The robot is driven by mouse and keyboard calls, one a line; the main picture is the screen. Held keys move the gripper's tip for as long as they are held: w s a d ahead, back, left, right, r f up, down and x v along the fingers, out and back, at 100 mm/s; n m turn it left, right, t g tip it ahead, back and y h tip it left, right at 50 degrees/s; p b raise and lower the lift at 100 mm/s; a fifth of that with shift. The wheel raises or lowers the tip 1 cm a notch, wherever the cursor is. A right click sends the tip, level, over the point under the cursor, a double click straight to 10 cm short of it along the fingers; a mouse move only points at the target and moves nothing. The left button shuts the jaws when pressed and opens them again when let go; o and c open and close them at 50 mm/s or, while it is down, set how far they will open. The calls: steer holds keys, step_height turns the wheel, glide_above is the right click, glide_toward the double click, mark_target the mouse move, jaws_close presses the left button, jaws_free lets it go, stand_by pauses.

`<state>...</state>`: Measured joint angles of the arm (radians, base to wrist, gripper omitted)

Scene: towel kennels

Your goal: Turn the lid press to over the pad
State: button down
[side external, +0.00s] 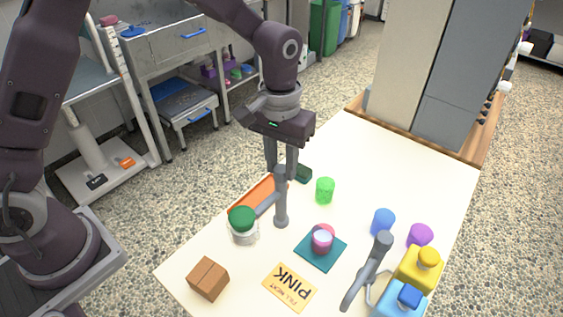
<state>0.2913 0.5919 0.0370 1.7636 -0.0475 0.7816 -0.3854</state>
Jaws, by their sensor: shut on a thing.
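The lid press appears to be the grey upright post (281,203) with a round foot, left of the teal pad (313,260). My gripper (283,172) points down at the post's top and is shut on it, as far as this view shows. The fingertips partly overlap the post, so the exact contact is hidden. A grey bar (267,204) lies left of the post, beside an orange strip (251,196); I cannot tell whether it joins the post.
A green cup (325,190) stands behind the pad.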

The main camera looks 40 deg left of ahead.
steer(key=shift+n, duration=0.3)
steer(key=n, duration=0.3)
steer(key=shift+n, duration=0.4)
steer(key=n, duration=0.4)
steer(key=shift+n, duration=0.3)
steer(key=n, duration=0.4)
steer(key=shift+s+n, duration=0.1)
steer(key=shift+n, duration=2.3)
steer(key=c, duration=1.1)
jaws_free()
